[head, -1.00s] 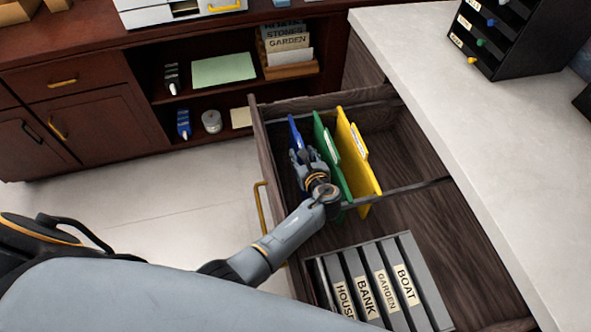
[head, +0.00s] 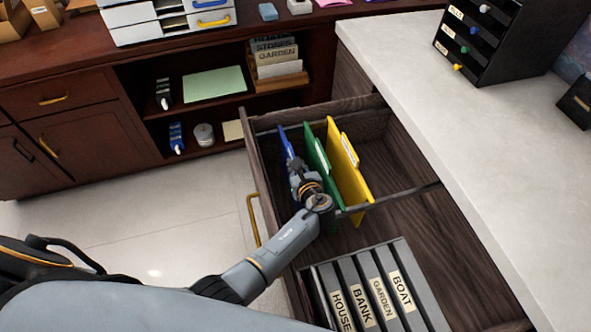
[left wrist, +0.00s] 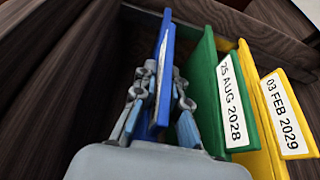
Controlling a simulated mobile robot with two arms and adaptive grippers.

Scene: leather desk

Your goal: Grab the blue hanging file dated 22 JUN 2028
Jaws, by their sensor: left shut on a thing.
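The blue hanging file (head: 286,143) hangs at the left of the open drawer's back section. My left gripper (head: 299,172) is shut on it. In the left wrist view the blue file (left wrist: 164,75) stands between the two fingers of the left gripper (left wrist: 157,98), seen nearly edge-on. Its date label cannot be read. The green hanging file (left wrist: 207,80), labelled 25 AUG 2028, is just right of it. The yellow hanging file (left wrist: 262,100), labelled 03 FEB 2029, is right of the green one. My right gripper is not in view.
The wooden drawer (head: 258,165) surrounds the files, with a divider bar (head: 400,195) in front. Grey binders (head: 372,290) marked HOUSE, BANK, GARDEN and BOAT fill the front section. A pale desktop (head: 450,110) borders the right side. Floor is clear at the left.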

